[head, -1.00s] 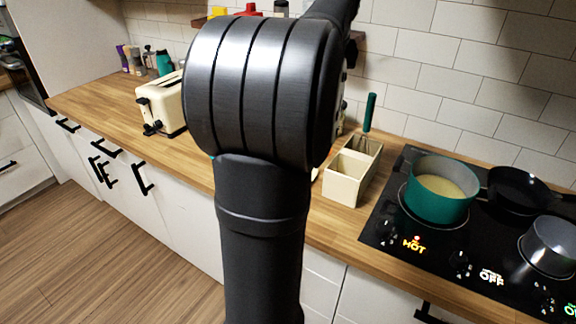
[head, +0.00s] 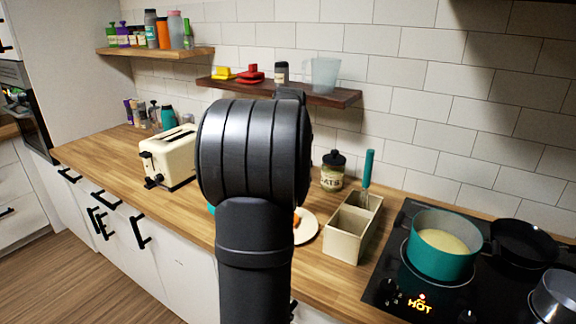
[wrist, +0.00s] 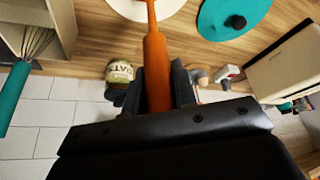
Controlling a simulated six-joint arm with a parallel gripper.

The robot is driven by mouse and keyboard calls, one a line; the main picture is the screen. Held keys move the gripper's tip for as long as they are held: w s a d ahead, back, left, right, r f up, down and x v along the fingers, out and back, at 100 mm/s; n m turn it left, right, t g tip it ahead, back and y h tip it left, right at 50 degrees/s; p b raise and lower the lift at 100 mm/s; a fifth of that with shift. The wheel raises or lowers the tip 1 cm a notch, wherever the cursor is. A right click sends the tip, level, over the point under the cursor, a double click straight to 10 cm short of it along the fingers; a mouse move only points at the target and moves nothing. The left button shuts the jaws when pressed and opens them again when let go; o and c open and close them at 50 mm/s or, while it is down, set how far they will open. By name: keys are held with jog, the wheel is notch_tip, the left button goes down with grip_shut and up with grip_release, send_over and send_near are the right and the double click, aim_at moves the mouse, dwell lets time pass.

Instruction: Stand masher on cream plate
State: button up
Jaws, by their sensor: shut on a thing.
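My gripper (wrist: 158,85) is shut on the orange handle of the masher (wrist: 156,60), seen in the wrist view. The handle runs from between the fingers toward the cream plate (wrist: 176,5) at the top edge, where the masher's far end is cut off. In the head view the cream plate (head: 309,230) lies on the counter, partly hidden behind my arm, with a small orange bit of the masher (head: 297,220) showing over it. My gripper is hidden there. I cannot tell whether the masher touches the plate.
A wooden box (head: 346,246) with a teal-handled whisk (head: 368,167) stands right of the plate. An oats jar (head: 333,172) is behind. The toaster (head: 170,158) is left. A teal lid (wrist: 215,25) lies near the plate. A teal pot (head: 438,262) sits on the hob marked HOT.

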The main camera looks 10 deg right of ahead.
jog(key=shift+f, duration=0.75)
jog(key=o, duration=1)
jog(key=shift+f, duration=0.1)
jog(key=v, duration=1.2)
jog(key=shift+r, duration=0.25)
jog(key=shift+w+f, duration=0.1)
jog(key=x, duration=1.2)
jog(key=shift+f, duration=0.1)
jog(key=shift+r, duration=2.05)
